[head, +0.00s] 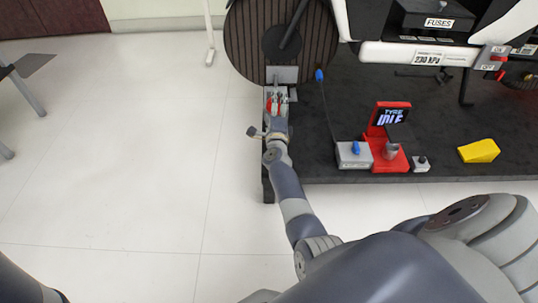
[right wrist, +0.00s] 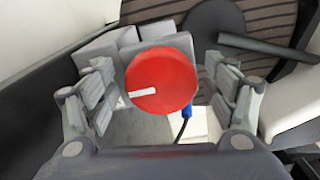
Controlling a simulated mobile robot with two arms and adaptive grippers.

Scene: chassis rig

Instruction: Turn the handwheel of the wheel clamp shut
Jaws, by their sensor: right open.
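The handwheel (right wrist: 162,80) is a round red disc with a white mark pointing left in the right wrist view. It sits on the grey wheel clamp (right wrist: 112,45). My right gripper (right wrist: 160,95) is open, with one finger on each side of the handwheel; I cannot tell whether either touches it. In the head view my right gripper (head: 277,103) is at the clamp (head: 283,74), below the big dark wheel (head: 245,40), and only a little red shows between the fingers. My left gripper is out of view.
A dark bench (head: 340,95) holds a red "TYRE IDLE" display (head: 388,118), a grey box with a blue lever (head: 354,155) and a yellow wedge (head: 479,151).

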